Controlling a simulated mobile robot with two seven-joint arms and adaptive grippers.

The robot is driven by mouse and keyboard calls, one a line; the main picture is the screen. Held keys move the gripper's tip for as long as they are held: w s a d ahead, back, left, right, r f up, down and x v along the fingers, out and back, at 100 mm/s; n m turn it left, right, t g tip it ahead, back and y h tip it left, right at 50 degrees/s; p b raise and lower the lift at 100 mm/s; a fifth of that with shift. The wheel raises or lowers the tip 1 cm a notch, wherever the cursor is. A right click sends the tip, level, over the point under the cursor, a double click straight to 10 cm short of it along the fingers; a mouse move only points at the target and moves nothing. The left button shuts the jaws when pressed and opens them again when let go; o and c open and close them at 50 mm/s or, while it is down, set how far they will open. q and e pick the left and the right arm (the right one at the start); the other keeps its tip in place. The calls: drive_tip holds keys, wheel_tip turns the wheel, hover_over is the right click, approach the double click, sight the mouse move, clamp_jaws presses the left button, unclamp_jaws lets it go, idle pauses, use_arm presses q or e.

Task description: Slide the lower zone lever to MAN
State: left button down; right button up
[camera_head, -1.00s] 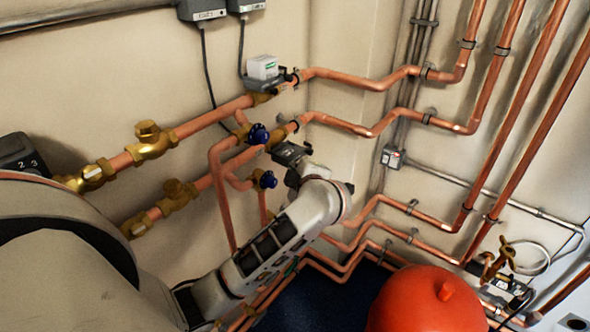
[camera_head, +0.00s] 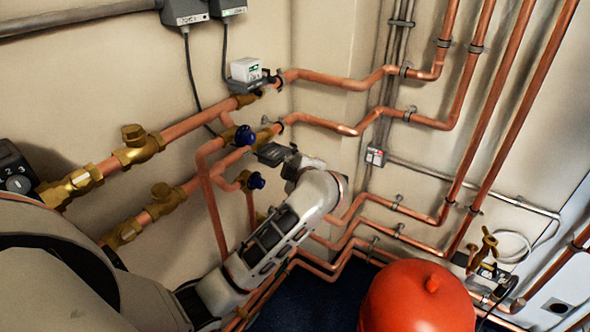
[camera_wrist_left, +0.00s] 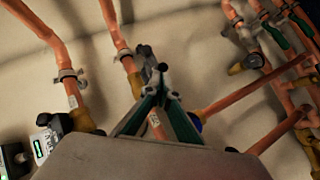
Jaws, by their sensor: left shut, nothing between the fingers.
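My left gripper (camera_head: 290,158) reaches in beside the lower of two horizontal copper pipes, by a dark grey block (camera_head: 271,153) that may be the lower zone valve's body. In the left wrist view my left gripper (camera_wrist_left: 161,72) is shut and empty. Its tips overlap a small grey part (camera_wrist_left: 145,56) on the pipe; I cannot tell whether this is the lever or a clamp, or whether they touch. The lower lever and its MAN mark cannot be made out. The upper zone valve's white box (camera_head: 245,70) shows clearly above. My right gripper is not in view.
Blue-capped valves (camera_head: 244,135) sit just left of the gripper, with brass fittings (camera_head: 138,145) further left along the pipes. More copper pipes (camera_head: 455,110) run up the right wall. A red tank (camera_head: 420,300) stands below right.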

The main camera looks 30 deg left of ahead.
use_arm(q)
drive_tip(key=v, duration=1.1)
